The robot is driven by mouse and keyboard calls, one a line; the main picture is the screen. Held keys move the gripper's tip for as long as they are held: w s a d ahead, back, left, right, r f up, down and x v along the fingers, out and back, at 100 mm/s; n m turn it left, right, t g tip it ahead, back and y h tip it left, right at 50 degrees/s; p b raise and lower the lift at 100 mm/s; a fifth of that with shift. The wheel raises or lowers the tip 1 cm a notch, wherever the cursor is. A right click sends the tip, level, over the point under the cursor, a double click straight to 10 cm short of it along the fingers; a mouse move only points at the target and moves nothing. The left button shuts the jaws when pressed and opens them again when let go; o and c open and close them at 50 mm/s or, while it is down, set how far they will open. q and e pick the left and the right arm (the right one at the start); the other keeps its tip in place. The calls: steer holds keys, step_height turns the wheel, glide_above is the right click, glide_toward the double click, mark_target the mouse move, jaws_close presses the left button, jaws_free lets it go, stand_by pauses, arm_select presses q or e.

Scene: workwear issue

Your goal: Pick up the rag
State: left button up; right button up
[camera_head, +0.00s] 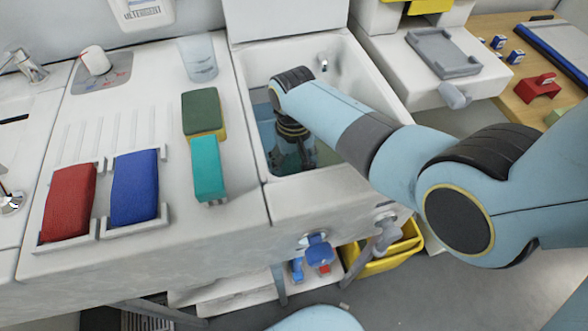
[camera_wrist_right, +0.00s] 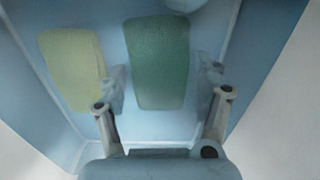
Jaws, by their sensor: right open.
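In the right wrist view a dark green, cloth-like piece (camera_wrist_right: 160,62) lies in a blue-walled basin; it may be the rag. A pale yellow-green piece (camera_wrist_right: 72,70) lies to its left. My right gripper (camera_wrist_right: 163,82) is open, its fingers on either side of the green piece. I cannot tell whether they touch it. In the head view my right gripper (camera_head: 292,160) points down into the sink (camera_head: 350,75), and the arm hides most of what lies there. My left gripper is not in view.
Red (camera_head: 68,203) and blue (camera_head: 134,188) pads sit in holders on the counter. A green-and-yellow sponge (camera_head: 201,112), a teal block (camera_head: 208,168) and a clear cup (camera_head: 198,60) stand left of the sink. The sink walls surround my right gripper closely.

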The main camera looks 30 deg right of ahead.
steer(key=shift+c, duration=0.4)
steer(key=c, duration=0.9)
steer(key=shift+o, duration=0.2)
